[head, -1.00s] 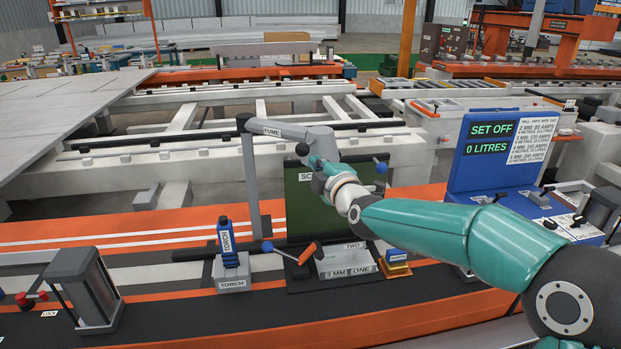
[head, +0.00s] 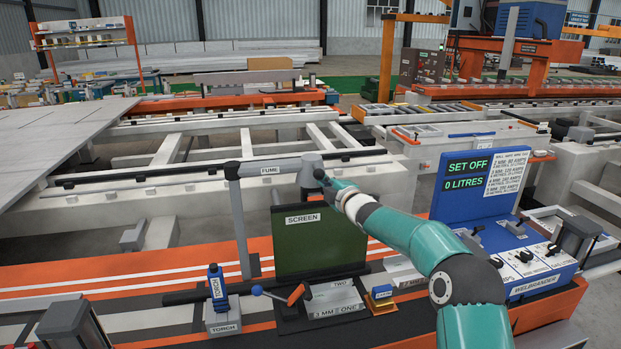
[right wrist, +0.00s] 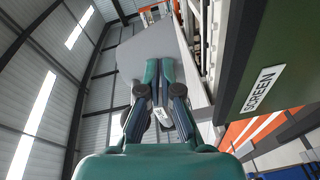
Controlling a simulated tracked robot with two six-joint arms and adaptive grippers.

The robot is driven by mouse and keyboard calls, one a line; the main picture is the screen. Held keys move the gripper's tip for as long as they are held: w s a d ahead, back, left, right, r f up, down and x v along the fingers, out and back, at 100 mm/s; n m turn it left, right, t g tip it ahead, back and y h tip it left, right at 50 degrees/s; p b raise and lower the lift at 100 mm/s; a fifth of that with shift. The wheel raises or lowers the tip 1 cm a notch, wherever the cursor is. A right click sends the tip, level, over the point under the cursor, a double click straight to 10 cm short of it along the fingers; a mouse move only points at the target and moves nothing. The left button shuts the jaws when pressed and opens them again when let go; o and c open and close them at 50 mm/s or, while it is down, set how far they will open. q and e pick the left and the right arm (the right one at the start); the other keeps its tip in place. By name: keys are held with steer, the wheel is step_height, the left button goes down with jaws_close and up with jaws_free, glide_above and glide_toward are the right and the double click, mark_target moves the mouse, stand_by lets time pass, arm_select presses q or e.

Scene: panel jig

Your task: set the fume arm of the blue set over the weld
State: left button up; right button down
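The fume arm (head: 285,167) is a grey bar marked FUME on a post behind the bench. Its hooded end (head: 313,167) is above and behind the green screen (head: 320,245). My right gripper (head: 322,182) is at that end, its fingers close together in the right wrist view (right wrist: 160,85) with a narrow strip between them. It appears shut on the fume arm; the contact is partly hidden. Plates marked ONE and TWO (head: 335,302) lie in front of the screen. The blue torch (head: 217,285) stands left of them. My left gripper is not in view.
The blue welder box (head: 470,208) reads SET OFF and 0 LITRES on the right. A small blue and yellow block (head: 381,295) sits right of the plates. A handle with an orange grip (head: 295,294) is beside them. White frame beams lie behind the bench.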

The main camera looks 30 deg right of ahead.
steer(key=shift+d+r, duration=0.25)
steer(key=shift+r, duration=0.25)
steer(key=s, duration=1.2)
steer(key=shift+a+f, duration=0.15)
steer(key=shift+a, duration=0.25)
